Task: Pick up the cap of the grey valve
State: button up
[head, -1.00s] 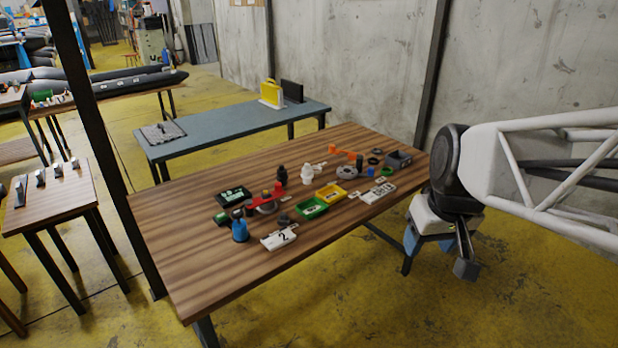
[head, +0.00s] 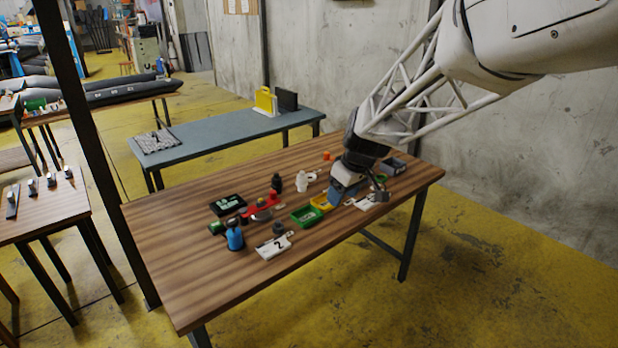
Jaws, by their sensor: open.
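My gripper (head: 359,196) is open over the right part of the wooden table (head: 190,275), low among the small parts. One blue finger shows beside the yellow tray (head: 321,203), and a dark finger shows further right. I cannot tell whether anything is between them. I cannot make out the grey valve or its cap for certain. A small dark grey round part (head: 278,228) lies beside the white plate marked 2 (head: 274,246). The gripper hides part of the table where other round parts lay.
Near the gripper are a green tray (head: 307,216), a white figure-like part (head: 302,181), a grey box (head: 397,166) and a white plate (head: 378,200). A blue bottle (head: 235,237) and a red tool (head: 275,208) are further left. The table's left front is clear.

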jog(key=w+a+f+n, duration=0.3)
jog(key=w+a+f, duration=0.4)
jog(key=w+a, duration=0.15)
jog(key=n+g+y, duration=0.1)
jog(key=n, duration=0.2)
send_near(278, 221)
notch_tip(278, 221, down, 2)
jog(key=shift+a+f+n+y, duration=0.3)
jog(key=shift+a+f, duration=0.15)
jog(key=shift+f, duration=0.05)
jog(key=shift+f, duration=0.1)
jog(key=shift+x, duration=1.2)
jog(key=shift+x, duration=2.6)
jog(key=shift+d, duration=0.1)
jog(key=c, duration=0.7)
